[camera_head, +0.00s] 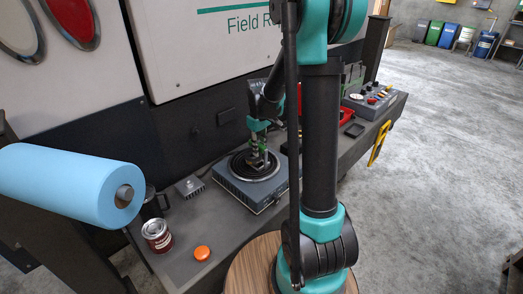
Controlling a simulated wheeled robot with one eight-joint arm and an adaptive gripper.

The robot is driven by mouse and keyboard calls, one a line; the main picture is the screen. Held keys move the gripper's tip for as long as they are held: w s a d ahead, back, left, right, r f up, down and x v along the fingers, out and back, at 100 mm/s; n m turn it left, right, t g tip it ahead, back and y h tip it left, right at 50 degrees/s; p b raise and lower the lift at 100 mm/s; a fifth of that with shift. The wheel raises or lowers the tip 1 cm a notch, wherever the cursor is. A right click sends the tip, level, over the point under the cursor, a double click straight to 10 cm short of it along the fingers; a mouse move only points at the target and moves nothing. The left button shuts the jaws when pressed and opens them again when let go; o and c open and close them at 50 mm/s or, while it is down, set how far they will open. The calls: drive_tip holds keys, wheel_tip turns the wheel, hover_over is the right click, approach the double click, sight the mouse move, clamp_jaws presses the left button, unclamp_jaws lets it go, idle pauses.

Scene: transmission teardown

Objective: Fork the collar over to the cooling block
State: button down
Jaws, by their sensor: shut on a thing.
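My gripper (260,152) is over the hot plate, pointing down, and is shut on a small green-handled tool (262,146) that is mostly hidden by the fingers. The hot plate (235,187) is a blue-grey box with a dark coiled top. Grey metal shows at the fingertips, just above or touching the coil. I cannot tell the collar apart from it at this size. A small grey block (188,185), which may be the cooling block, sits on the bench left of the hot plate.
A red-labelled can (157,236) and an orange cap (202,253) stand at the near left of the bench. A blue roll (65,183) juts in at left. A control panel (375,100) and red bin stand beyond the hot plate. Bench between block and cap is clear.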

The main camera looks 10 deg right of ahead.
drive_tip(key=shift+w+a, duration=0.55)
drive_tip(key=shift+w, duration=0.25)
drive_tip(key=shift+r, duration=3.35)
drive_tip(key=s+a, duration=0.2)
drive_tip(key=a, duration=2.6)
idle(1.3)
